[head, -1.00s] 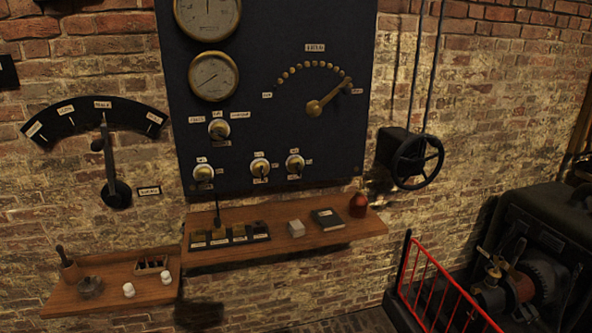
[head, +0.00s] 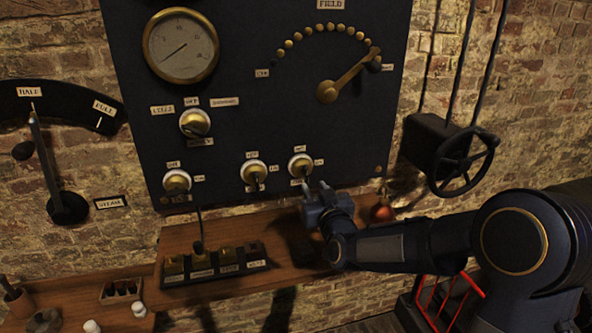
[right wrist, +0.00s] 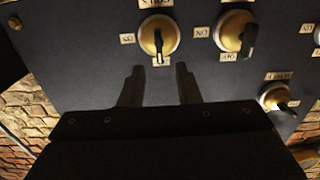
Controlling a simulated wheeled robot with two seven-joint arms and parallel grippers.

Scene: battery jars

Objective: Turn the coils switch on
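Three small brass switches with dark levers sit in a row low on the dark panel: left (head: 177,181), middle (head: 253,172) and right (head: 300,163). A fourth knob (head: 195,122) sits above the left two. Their labels are too blurred for me to tell which is the coils switch. My right gripper (head: 318,190) is just below and in front of the right switch, open and empty. The right wrist view seems upside down; there the two fingers (right wrist: 158,80) stand apart, with the right switch (right wrist: 158,35) beyond and between them, not gripped. My left gripper is out of view.
Under the panel a wooden shelf (head: 180,238) holds a strip of small blocks (head: 215,262) and a red-brown bottle (head: 382,210). A black handwheel (head: 465,162) juts out at right. A large lever (head: 45,165) is at left. A red rail (head: 450,298) stands low right.

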